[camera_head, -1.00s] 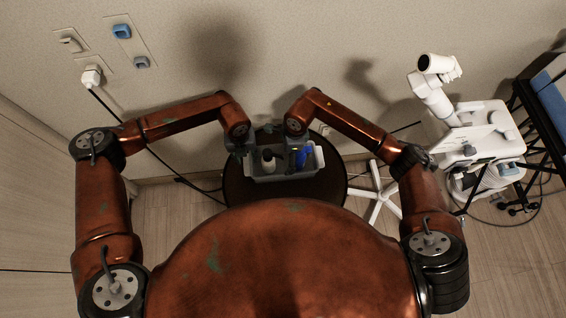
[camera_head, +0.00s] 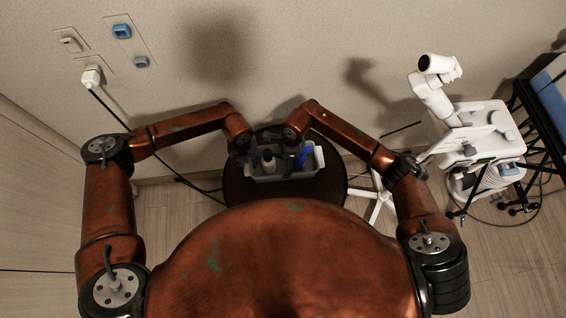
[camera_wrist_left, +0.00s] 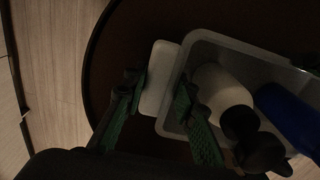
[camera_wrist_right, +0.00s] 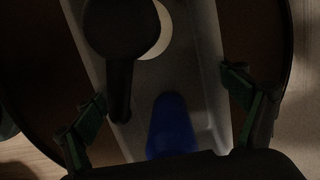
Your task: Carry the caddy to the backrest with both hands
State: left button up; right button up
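The caddy (camera_head: 312,171) is a pale, open bin on a round dark stool (camera_head: 332,180). It holds a white bottle (camera_wrist_left: 218,92) with a dark cap and a blue bottle (camera_wrist_right: 172,125). My left gripper (camera_wrist_left: 157,115) is open at the caddy's left end. A white block (camera_wrist_left: 160,75) lies between its fingers, and one finger overlaps the caddy's wall. My right gripper (camera_wrist_right: 168,110) is open with fingers wide apart, the caddy's other end between them in view. Contact is too dark to tell. I cannot identify a backrest for sure.
A white machine with a jointed arm (camera_head: 480,135) stands at the right, beside a black frame with a blue panel (camera_head: 548,85). A wall with sockets (camera_head: 122,31) is behind the stool. A black cable (camera_head: 135,133) runs from a plug to the floor.

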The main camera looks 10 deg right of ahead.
aim_at(283, 165)
pick_arm(q)
grip_shut()
pick_arm(e)
jog(key=c, duration=0.7)
pick_arm(q)
jog(key=shift+r, duration=0.1)
pick_arm(e)
jog(key=shift+o, duration=0.2)
jog(key=shift+r, duration=0.1)
pick_arm(q)
jog(key=r+p, duration=0.5)
jog(key=r, duration=0.1)
jog(key=shift+w, duration=0.2)
pick_arm(e)
notch_tip(283, 165, up, 6)
jog(key=shift+w, duration=0.2)
pick_arm(q)
jog(key=shift+o, duration=0.8)
grip_release()
grip_shut()
